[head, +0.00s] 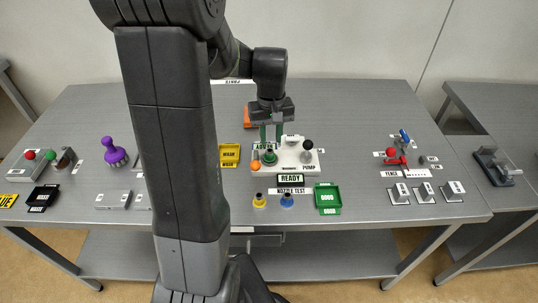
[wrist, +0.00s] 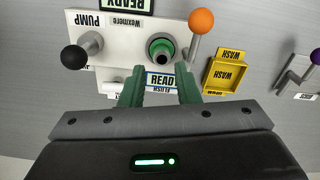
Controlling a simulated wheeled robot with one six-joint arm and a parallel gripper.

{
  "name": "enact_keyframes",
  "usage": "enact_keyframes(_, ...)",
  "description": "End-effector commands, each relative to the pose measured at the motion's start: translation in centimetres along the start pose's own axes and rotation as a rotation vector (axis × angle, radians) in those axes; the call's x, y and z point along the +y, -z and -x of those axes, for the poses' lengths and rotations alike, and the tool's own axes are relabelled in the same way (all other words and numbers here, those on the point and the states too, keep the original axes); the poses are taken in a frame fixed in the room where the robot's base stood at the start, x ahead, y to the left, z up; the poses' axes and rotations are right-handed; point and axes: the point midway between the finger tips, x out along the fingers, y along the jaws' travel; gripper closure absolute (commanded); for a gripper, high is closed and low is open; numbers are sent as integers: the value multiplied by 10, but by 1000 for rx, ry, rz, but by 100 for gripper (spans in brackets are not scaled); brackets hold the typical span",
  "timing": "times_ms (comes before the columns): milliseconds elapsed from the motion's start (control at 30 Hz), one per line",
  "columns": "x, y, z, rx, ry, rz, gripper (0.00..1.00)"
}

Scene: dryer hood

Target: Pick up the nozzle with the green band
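The nozzle with the green band (wrist: 161,47) sits in the white test fixture (wrist: 118,55), seen nearly end-on in the wrist view. In the head view the nozzle (head: 269,158) shows as a small green and grey piece on the fixture's left part. My gripper (wrist: 160,90) is open, its two green fingers apart with nothing between them. In the head view my gripper (head: 271,133) points down, above or just behind the nozzle; the exact gap is hard to tell. The fingers do not visibly touch it.
An orange-knobbed lever (wrist: 201,22) stands close beside the nozzle, and a black-knobbed lever (wrist: 76,56) stands at the fixture's other side. A yellow WASH tray (head: 229,154), a green GOOD tray (head: 327,198), a yellow-based nozzle (head: 259,201) and a blue-based nozzle (head: 287,201) are nearby.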

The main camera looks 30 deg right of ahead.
Motion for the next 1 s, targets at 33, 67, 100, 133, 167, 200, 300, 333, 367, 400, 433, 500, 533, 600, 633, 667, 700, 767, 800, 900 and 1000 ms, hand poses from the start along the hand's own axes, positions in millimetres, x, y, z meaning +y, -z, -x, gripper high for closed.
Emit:
enact_keyframes(33, 0, 0, -7, -3, 1, 0, 71)
enact_keyframes(67, 0, 0, -11, -2, 1, 0, 71)
enact_keyframes(100, 0, 0, -14, -2, 1, 0, 71)
enact_keyframes(133, 0, 0, -16, -1, 0, 0, 71)
enact_keyframes(167, 0, 0, -17, 0, 0, 0, 71)
enact_keyframes(200, 0, 0, -18, 0, 0, 0, 71)
enact_keyframes(300, -1, 1, -26, -3, 1, 0, 71)
enact_keyframes(333, -1, 2, -30, -3, 1, 0, 71)
enact_keyframes(367, -1, 3, -34, -3, 1, 0, 71)
enact_keyframes(400, -2, 4, -39, -4, 1, 0, 71)
enact_keyframes(433, -2, 5, -43, -3, 1, 0, 71)
enact_keyframes(500, -2, 7, -53, -3, 1, -1, 71)
enact_keyframes(533, -2, 6, -57, -3, 1, -1, 71)
enact_keyframes(600, -2, 6, -64, -2, 1, -1, 71)
enact_keyframes(633, -2, 6, -66, -2, 1, -1, 71)
enact_keyframes(667, -2, 6, -68, -2, 1, -1, 71)
enact_keyframes(700, -2, 6, -70, -1, 0, -1, 71)
enact_keyframes(767, -2, 7, -70, 0, 0, 0, 71)
enact_keyframes(800, -2, 7, -70, 1, 0, 0, 71)
enact_keyframes(900, -2, 7, -70, 1, 0, 0, 71)
enact_keyframes(1000, -2, 7, -70, 1, 0, 0, 87)
